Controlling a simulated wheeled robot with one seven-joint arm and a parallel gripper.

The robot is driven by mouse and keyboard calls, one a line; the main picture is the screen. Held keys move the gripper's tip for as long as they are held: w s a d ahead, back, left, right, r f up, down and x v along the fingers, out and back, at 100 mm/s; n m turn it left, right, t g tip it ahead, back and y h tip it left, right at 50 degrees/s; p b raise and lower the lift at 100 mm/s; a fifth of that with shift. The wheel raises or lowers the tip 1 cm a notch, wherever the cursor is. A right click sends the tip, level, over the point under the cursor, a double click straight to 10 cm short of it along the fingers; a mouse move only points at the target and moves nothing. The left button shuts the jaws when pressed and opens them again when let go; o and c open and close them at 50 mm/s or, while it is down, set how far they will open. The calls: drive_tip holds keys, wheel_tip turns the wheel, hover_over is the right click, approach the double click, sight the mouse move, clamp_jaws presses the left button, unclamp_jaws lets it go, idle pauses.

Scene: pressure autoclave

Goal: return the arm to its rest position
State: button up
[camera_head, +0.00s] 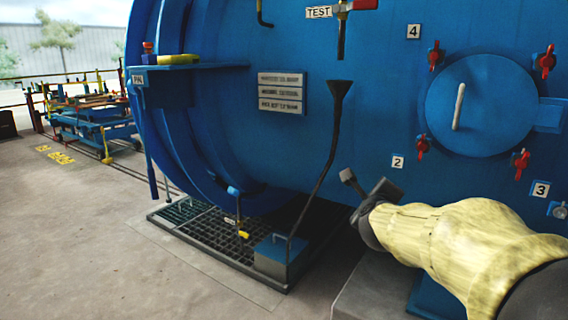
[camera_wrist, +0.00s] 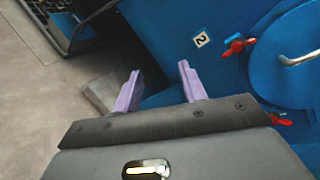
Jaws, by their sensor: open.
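My gripper (camera_head: 366,186) is in the lower right of the head view, at the end of my arm in its pale yellow sleeve. It is in front of the blue autoclave vessel (camera_head: 300,140), left of and below the round hatch (camera_head: 480,105). In the wrist view the two purple fingers of my gripper (camera_wrist: 160,82) stand apart with nothing between them. Beyond them are the blue vessel wall and a patch of floor. Whether the gripper touches the vessel cannot be told.
Red clamp handles (camera_head: 546,62) surround the hatch. A black funnel with a pipe (camera_head: 333,130) runs down to a blue box (camera_head: 271,256) by a floor grate (camera_head: 205,226). A blue shelf (camera_head: 185,67) juts out at left. Open concrete floor (camera_head: 90,240) lies at left.

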drive_tip(key=s+a+f+n+g+y+p, duration=0.4)
drive_tip(key=f+n, duration=0.3)
drive_tip(key=n, duration=0.4)
drive_tip(key=s+a+f+n+g+p, duration=0.1)
drive_tip(key=s+f+n+g+p, duration=0.3)
drive_tip(key=s+n, duration=0.5)
drive_tip(key=s+f+n+g+p, duration=0.2)
drive_tip(key=s+f+n+g, duration=0.4)
drive_tip(key=s, duration=0.5)
wheel_tip(320, 180, up, 38)
drive_tip(key=n+t+p, duration=0.1)
drive_tip(key=t+p, duration=0.1)
drive_tip(key=p, duration=3.5)
drive_tip(key=shift+w, duration=0.35)
